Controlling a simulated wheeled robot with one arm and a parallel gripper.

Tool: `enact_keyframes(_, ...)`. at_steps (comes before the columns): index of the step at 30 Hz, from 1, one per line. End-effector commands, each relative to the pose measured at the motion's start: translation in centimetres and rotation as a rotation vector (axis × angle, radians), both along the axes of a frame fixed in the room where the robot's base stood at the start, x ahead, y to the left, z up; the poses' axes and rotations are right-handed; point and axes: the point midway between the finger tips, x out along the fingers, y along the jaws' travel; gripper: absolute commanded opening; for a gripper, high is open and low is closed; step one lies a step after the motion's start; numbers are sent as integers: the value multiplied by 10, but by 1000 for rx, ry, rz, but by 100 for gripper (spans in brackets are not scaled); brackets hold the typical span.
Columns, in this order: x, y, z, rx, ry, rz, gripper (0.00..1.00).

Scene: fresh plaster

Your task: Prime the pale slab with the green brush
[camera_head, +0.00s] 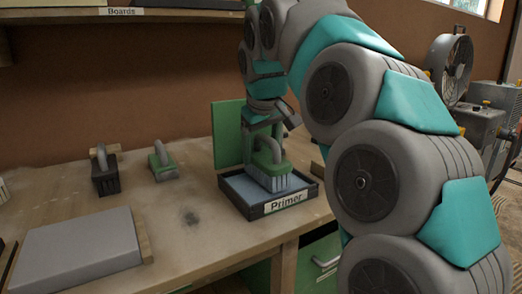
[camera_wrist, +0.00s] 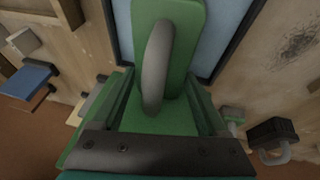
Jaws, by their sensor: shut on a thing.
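The green brush (camera_head: 268,165) has a grey loop handle and pale bristles. It stands upright in the dark-rimmed tray labelled Primer (camera_head: 287,203), its bristles down at the pale blue primer (camera_head: 240,188). My gripper (camera_head: 263,133) is above the tray, shut on the brush. In the wrist view the brush (camera_wrist: 183,40) lies between the two fingers of my gripper (camera_wrist: 158,100). Whether the bristles touch the tray's bottom is hidden. The pale slab (camera_head: 75,255) lies flat at the bench's front left, well apart from the brush.
A green panel (camera_head: 228,132) stands upright behind the tray. The bench (camera_head: 185,240) is bare between slab and tray, apart from a dark stain. A Boards shelf (camera_head: 60,14) hangs above.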

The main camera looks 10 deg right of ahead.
Motion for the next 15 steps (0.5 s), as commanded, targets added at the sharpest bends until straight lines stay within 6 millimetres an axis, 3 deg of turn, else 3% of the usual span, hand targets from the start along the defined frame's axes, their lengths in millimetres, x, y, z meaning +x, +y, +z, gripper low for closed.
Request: enact_keyframes(15, 1, -1, 40, 0, -7, -2, 24)
